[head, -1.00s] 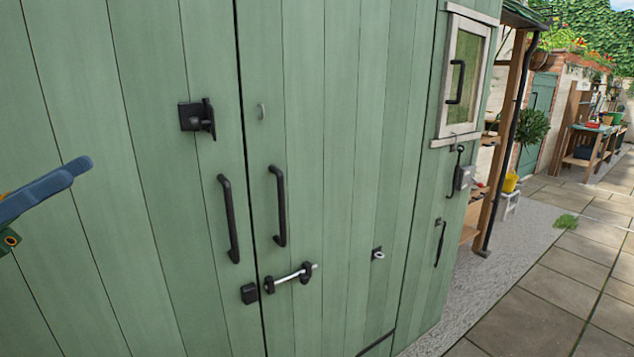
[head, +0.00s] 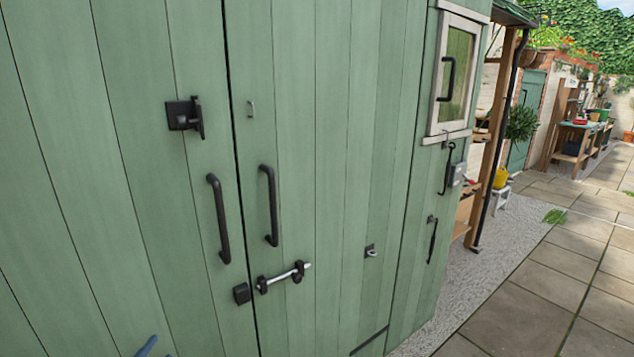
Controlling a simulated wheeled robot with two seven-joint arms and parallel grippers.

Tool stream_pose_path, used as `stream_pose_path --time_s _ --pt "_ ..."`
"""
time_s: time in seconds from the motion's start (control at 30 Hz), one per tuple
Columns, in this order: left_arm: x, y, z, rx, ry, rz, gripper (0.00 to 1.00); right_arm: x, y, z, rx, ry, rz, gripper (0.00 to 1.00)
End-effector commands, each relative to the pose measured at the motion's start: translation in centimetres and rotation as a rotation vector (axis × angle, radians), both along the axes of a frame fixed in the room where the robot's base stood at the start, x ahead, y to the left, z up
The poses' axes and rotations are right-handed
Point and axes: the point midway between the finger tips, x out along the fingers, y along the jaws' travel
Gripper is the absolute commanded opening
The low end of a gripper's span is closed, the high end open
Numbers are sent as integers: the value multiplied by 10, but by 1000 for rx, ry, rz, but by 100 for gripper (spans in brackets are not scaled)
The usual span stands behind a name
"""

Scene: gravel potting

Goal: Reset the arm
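A green plank shed with double doors (head: 310,130) fills most of the head view. It has two black pull handles, the left handle (head: 218,218) and the right handle (head: 268,205). A black latch (head: 186,115) sits on the left door. A silver bolt (head: 284,277) lies across the right door, with a black keeper (head: 241,293) beside the seam. The doors look shut. A small blue tip of my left arm (head: 147,346) shows at the bottom edge; its fingers cannot be made out. My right gripper is not in view.
A framed window (head: 457,75) and a hanging hook (head: 446,168) are on the shed's right side. A gravel strip (head: 470,270) and open paving (head: 540,290) lie to the right. A potting bench (head: 575,140) stands farther back.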

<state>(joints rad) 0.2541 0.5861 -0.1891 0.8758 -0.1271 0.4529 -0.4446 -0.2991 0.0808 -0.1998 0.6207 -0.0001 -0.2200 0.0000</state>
Motion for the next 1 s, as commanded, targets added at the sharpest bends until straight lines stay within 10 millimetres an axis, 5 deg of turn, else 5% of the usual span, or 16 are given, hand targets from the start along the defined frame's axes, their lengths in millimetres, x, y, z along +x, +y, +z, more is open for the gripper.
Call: stream_pose_path --time_s 0.03,0.1,0.2,0.3,0.4,0.5,0.63,0.73,1.0 --pt "-20 -7 -48 -86 119 47 59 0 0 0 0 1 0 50" --pt "-57 -18 -114 -208 294 131 59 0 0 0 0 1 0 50" --pt "-124 -40 -195 -359 536 260 59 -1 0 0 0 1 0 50" --pt "-205 -69 -259 -485 773 398 59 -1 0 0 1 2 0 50" --pt "-291 -101 -302 -584 989 540 59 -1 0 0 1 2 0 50" --pt "-363 -130 -324 -648 1159 659 59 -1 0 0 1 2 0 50" --pt "-418 -152 -332 -685 1282 753 59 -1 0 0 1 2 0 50" --pt "-431 -158 -333 -694 1314 778 59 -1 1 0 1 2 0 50" --pt "-431 -157 -333 -693 1312 777 59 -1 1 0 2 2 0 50"
